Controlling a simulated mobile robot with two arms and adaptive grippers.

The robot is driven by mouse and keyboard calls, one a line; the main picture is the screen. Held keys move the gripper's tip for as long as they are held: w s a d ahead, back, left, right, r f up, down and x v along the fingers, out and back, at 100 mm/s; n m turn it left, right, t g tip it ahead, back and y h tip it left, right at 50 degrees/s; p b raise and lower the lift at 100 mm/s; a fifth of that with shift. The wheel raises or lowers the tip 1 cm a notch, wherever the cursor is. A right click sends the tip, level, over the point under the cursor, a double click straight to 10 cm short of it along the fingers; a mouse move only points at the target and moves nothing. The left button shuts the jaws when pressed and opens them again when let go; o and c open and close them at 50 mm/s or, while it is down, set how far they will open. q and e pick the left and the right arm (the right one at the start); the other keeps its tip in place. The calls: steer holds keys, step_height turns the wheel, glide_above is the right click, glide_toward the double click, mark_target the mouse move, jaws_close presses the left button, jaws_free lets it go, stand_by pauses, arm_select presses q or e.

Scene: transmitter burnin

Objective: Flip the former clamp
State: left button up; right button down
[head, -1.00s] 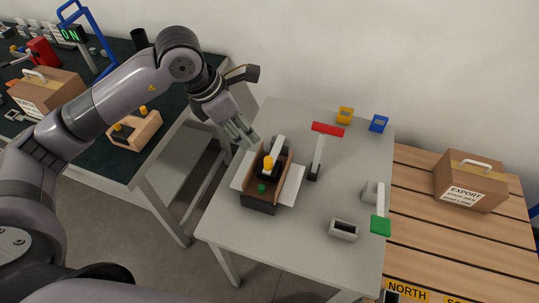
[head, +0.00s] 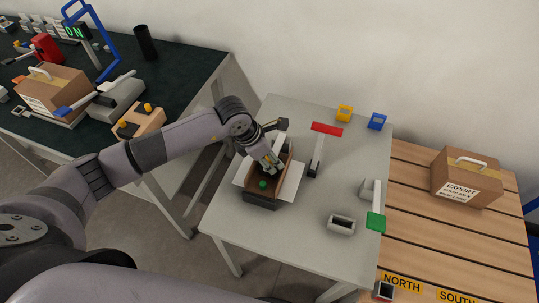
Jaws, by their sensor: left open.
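The former (head: 262,198) is a brown open-topped box form with a dark front, standing on the grey table over a white sheet (head: 289,181). A green knob (head: 263,184) shows at its near end. A light grey bar (head: 281,142) rises at its far end. I cannot tell for certain which part is the clamp. The yellow knob inside the former is mostly hidden by my left gripper (head: 271,167). That gripper is open, with its fingers pointing down into the former around the knob's place; contact cannot be told. My right gripper is out of view.
An export carton (head: 466,179) sits on slats at right. A dark bench is at left.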

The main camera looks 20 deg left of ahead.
arm_select(q)
jaws_close()
stand_by(0.6)
